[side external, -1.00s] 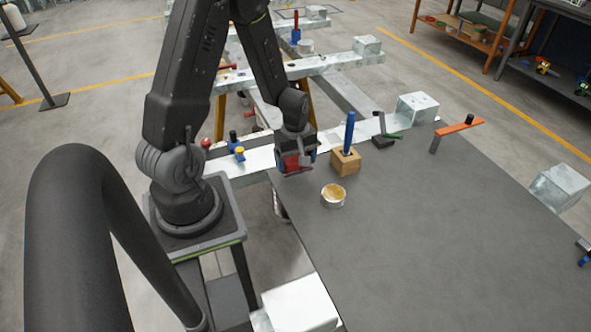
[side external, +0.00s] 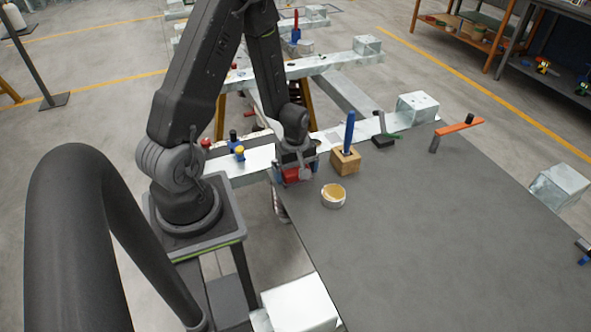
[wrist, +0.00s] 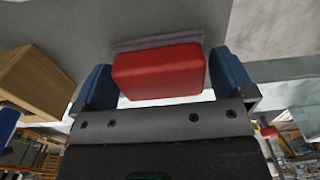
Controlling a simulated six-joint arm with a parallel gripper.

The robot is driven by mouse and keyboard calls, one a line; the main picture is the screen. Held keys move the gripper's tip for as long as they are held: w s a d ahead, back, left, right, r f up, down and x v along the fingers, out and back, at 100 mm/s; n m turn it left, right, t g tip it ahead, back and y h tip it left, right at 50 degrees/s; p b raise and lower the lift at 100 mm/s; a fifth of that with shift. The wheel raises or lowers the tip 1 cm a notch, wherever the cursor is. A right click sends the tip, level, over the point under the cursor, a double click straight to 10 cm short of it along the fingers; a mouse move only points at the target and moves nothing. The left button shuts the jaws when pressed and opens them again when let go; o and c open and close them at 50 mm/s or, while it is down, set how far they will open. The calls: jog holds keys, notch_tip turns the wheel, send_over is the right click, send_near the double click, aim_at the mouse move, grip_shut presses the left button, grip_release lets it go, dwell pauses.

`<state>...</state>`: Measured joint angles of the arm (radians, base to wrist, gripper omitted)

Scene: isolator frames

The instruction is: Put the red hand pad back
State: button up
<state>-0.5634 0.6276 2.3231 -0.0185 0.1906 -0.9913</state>
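The red hand pad (wrist: 158,72) has a thin grey sole and lies between my blue fingers in the wrist view. My gripper (wrist: 161,85) is shut on it, one finger along each end. In the side external view my gripper (side external: 295,176) points down at the far left corner of the grey table, and the pad's red face (side external: 296,174) shows between the fingers. The pad is at or just above the table top; I cannot tell whether its sole touches. No separate holder for the pad can be made out.
A wooden block (side external: 345,161) with a blue-handled tool (side external: 349,132) stands just right of my gripper. An open tin (side external: 333,195) stands in front of it. A black block (side external: 383,140) and an orange bar tool (side external: 460,127) lie farther right. The grey table (side external: 440,240) is clear in front.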

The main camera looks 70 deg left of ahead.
aim_at(295, 169)
notch_tip(295, 169, up, 12)
jog(key=s+d+r+m+t, duration=0.2)
jog(key=s+d+r+m, duration=0.2)
jog(key=d+r+m, duration=0.4)
jog(key=s+d+r+m+t, duration=0.3)
jog(key=d+r+m, duration=0.5)
jog(key=r+m, duration=0.2)
jog(key=shift+s+d+r+t, duration=0.3)
jog(key=shift+s+d+r, duration=0.1)
jog(key=shift+r, duration=0.1)
